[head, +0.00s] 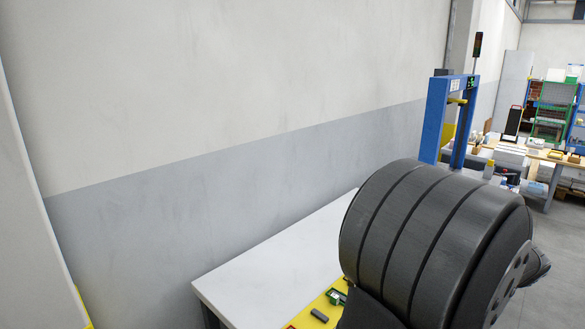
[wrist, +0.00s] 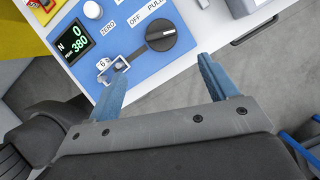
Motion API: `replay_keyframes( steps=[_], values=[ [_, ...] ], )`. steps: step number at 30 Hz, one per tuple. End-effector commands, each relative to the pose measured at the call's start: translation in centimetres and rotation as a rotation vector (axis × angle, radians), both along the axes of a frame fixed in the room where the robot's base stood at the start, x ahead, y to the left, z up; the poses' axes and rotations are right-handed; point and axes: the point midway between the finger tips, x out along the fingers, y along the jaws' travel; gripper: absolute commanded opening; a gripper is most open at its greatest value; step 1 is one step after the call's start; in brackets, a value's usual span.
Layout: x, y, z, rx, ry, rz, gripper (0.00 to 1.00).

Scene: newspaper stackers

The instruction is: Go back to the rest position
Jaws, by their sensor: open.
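My gripper (wrist: 163,68) shows in the wrist view with its two blue fingers spread wide apart. Nothing is held between them. The fingers are over or near the lower edge of a blue control panel (wrist: 125,45). The panel has a lit display (wrist: 74,44) reading N, 0 and 380, and a black rotary knob (wrist: 161,35) near labels OFF and ZERO. A small metal fitting (wrist: 118,65) lies by the left fingertip; I cannot tell whether they touch. In the head view a large dark ribbed part of my arm fills the lower right, and the gripper is hidden.
In the head view a white table (head: 285,255) stands against the grey wall, mostly bare. A blue frame (head: 436,120) rises behind my arm.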

Motion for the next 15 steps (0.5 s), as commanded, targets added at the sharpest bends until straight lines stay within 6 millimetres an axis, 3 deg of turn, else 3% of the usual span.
replay_keyframes(
  steps=[15],
  values=[
    [3.6,1.7,-9.6,0.002,0.002,0.0,0.78]
  ],
)
